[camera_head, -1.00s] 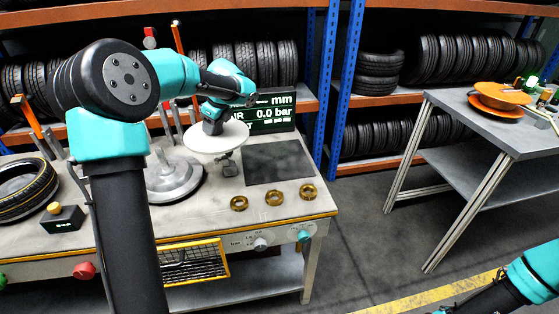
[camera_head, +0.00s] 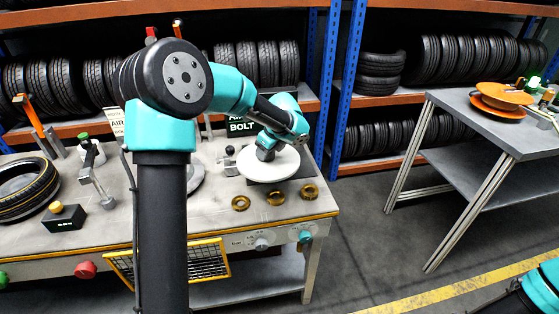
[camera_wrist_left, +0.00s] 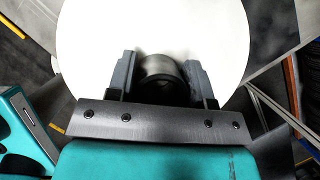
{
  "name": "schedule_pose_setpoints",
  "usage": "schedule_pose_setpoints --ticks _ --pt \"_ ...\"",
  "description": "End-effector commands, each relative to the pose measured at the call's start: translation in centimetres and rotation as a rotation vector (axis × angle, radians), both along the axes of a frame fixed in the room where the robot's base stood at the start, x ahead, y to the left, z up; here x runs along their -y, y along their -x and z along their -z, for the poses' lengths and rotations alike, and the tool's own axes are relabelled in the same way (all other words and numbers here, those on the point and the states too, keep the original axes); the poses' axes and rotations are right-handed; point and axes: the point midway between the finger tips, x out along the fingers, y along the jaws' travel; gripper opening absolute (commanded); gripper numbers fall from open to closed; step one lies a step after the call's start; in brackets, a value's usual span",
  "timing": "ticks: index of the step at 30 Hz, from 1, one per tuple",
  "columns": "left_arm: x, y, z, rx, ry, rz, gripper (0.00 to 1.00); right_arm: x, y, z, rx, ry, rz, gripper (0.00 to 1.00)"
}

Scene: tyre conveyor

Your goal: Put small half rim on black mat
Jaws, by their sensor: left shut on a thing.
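The small half rim is a white round disc (camera_head: 268,165) with a dark hub (camera_wrist_left: 160,68) in its middle. My left gripper (camera_head: 266,154) is shut on this hub from above, its two fingers on either side of it in the left wrist view (camera_wrist_left: 160,80). The disc is over the black mat (camera_head: 306,172) on the workbench and hides most of it. I cannot tell whether the disc touches the mat. My right gripper is out of view; only part of that arm shows at the lower right.
Several brass rings (camera_head: 275,198) lie in front of the mat near the bench (camera_head: 215,220) edge. A small knobbed part (camera_head: 230,158) stands just left of the disc. A tyre (camera_head: 28,188) lies at the far left. A side table (camera_head: 465,115) with orange parts stands right.

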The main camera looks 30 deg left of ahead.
Motion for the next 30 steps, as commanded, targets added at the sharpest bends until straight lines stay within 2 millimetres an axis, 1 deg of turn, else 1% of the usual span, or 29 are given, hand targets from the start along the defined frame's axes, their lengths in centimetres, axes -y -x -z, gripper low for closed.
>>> schedule_pose_setpoints --ticks 3,6,9,23,26,30 --pt "1.3 0.1 1.5 0.0 0.0 0.158 0.0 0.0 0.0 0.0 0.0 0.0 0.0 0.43" --pt "2.2 0.2 2.4 0.0 0.0 0.256 0.0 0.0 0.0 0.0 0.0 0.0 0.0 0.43" --pt "2.7 0.3 2.9 0.001 0.0 0.312 0.0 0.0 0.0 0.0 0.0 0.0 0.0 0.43" --pt "2.7 0.0 3.1 0.002 -0.001 0.33 0.0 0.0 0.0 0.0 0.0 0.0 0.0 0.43" --pt "2.3 -0.7 3.1 0.003 -0.001 0.328 0.0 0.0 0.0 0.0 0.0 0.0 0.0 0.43" --pt "1.1 -2.5 3.4 0.003 -0.002 0.328 0.0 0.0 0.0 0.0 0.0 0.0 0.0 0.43"
